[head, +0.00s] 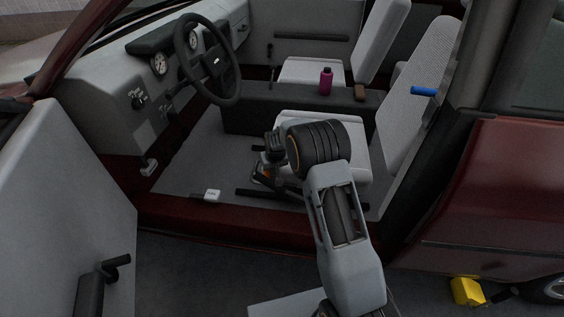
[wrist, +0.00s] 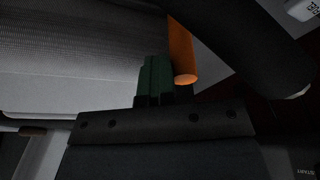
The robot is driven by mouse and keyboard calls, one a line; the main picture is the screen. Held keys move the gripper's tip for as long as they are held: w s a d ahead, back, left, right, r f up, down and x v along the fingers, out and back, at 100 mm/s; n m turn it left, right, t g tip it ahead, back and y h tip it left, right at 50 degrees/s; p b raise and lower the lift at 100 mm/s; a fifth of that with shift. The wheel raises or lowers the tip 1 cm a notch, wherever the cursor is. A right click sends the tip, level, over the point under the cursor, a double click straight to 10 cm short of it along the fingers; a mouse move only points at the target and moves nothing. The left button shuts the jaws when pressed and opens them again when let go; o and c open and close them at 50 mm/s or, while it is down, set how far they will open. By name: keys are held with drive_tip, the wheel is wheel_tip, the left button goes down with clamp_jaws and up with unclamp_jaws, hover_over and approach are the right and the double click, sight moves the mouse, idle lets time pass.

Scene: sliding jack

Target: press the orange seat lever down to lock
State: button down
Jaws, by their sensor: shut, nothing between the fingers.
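The orange seat lever (wrist: 181,52) shows in the wrist view as a short orange rod with a rounded end. It lies just right of the green fingers of my gripper (wrist: 155,76). The fingers are shut together with nothing between them. They look very near the lever or touching it; I cannot tell which. In the head view my gripper (head: 261,174) is low by the front of the near seat (head: 354,160). A little orange shows there, and most of the lever is hidden by my arm.
The car's steering wheel (head: 207,60) and dashboard (head: 150,75) are at the left. A magenta bottle (head: 325,82) stands on the centre console (head: 250,117). A small white box (head: 212,195) lies on the floor. The open door (head: 65,205) is at the near left.

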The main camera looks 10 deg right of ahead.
drive_tip(key=shift+w+a+r, duration=0.25)
drive_tip(key=shift+a+r, duration=0.1)
drive_tip(key=shift+a, duration=0.05)
drive_tip(key=r+p, duration=0.2)
drive_tip(key=r, duration=0.1)
drive_tip(key=r+p, duration=0.1)
drive_tip(key=r, duration=0.1)
drive_tip(key=shift+s+a, duration=0.1)
drive_tip(key=shift+a, duration=0.15)
drive_tip(key=shift+d+r+p, duration=0.25)
drive_tip(key=shift+r+p, duration=0.25)
drive_tip(key=shift+r, duration=0.15)
drive_tip(key=shift+d+r+p, duration=0.2)
drive_tip(key=shift+r+p, duration=0.3)
drive_tip(key=shift+r, duration=0.1)
drive_tip(key=shift+s, duration=0.1)
